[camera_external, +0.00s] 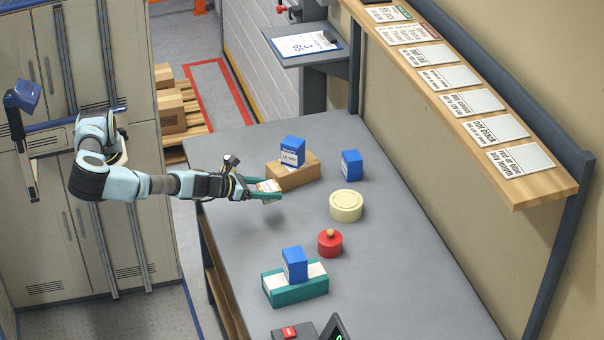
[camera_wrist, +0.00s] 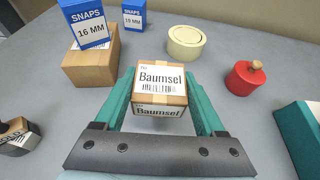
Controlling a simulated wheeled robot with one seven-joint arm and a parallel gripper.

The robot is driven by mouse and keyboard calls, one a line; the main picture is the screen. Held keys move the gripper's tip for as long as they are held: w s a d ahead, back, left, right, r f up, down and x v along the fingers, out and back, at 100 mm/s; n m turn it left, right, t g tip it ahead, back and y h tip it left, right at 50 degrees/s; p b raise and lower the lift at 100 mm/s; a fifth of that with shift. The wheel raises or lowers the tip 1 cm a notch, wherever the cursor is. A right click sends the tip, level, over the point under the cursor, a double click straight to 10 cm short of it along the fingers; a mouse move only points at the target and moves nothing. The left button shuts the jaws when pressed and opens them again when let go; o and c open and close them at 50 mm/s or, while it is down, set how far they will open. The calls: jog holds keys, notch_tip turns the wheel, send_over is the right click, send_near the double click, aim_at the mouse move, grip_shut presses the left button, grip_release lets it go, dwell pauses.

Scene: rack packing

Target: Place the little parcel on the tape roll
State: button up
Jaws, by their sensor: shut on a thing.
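The little parcel (camera_external: 267,185) is a small brown box with a white label. In the wrist view the parcel (camera_wrist: 160,78) shows the word "Baumsel". My gripper (camera_external: 265,190) is shut on it, with a teal finger on each side, as the wrist view of my gripper (camera_wrist: 160,88) also shows. It holds the parcel above the grey table, with a shadow below. The tape roll (camera_external: 345,206) is a cream, round, flat-topped roll lying on the table to the right of my gripper. In the wrist view the tape roll (camera_wrist: 186,43) is beyond the parcel, apart from it, with its top bare.
A brown box (camera_external: 296,173) bearing a blue SNAPS box (camera_external: 292,151) stands just behind my gripper. Another blue box (camera_external: 351,165) is behind the roll. A red knobbed pot (camera_external: 330,244) and a teal box (camera_external: 296,288) with a blue box on top are nearer the front.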

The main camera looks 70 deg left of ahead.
jog(key=w+d+n+y+b, duration=0.2)
jog(key=w+d, duration=0.2)
jog(key=w, duration=0.7)
notch_tip(320, 180, up, 6)
jog(key=n+g+y+b, duration=0.1)
jog(key=y+b, duration=0.1)
send_over(336, 202)
notch_tip(336, 202, down, 9)
jog(key=shift+p, duration=0.7)
jog(key=shift+f, duration=0.2)
jog(key=o, duration=1.4)
jog(key=shift+r, duration=0.1)
jog(key=b+v, duration=0.2)
jog(key=v, duration=1)
jog(key=shift+r, duration=0.2)
